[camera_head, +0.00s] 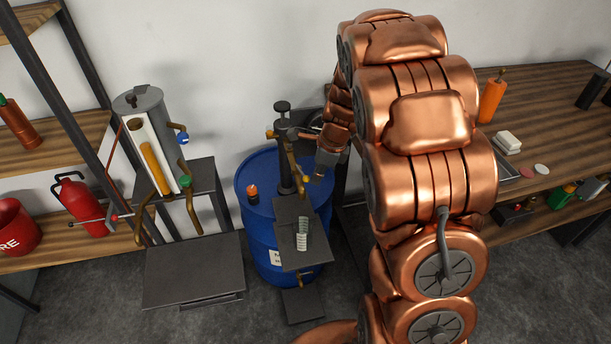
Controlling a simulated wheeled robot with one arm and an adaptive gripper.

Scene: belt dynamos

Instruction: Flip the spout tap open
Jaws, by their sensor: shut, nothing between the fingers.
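A blue drum (256,215) stands in the middle with a dark hand pump (283,122) upright on its top. A brass spout (291,160) comes down from the pump, with a small yellow piece (306,179) at its lower end, which may be the tap. Whether it is open or closed is too small to tell. My gripper (319,174) is just right of the spout end, shut and empty. I cannot tell if it touches the yellow piece. A small brass fitting (303,281) shows low at the drum's front.
A dark plate with a spring-like glass (302,234) stands before the pump. An orange-capped part (252,192) sits on the drum. Left is a cylinder stand (143,105) with brass pipes, and a fire extinguisher (80,205). A wooden bench (550,105) is right.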

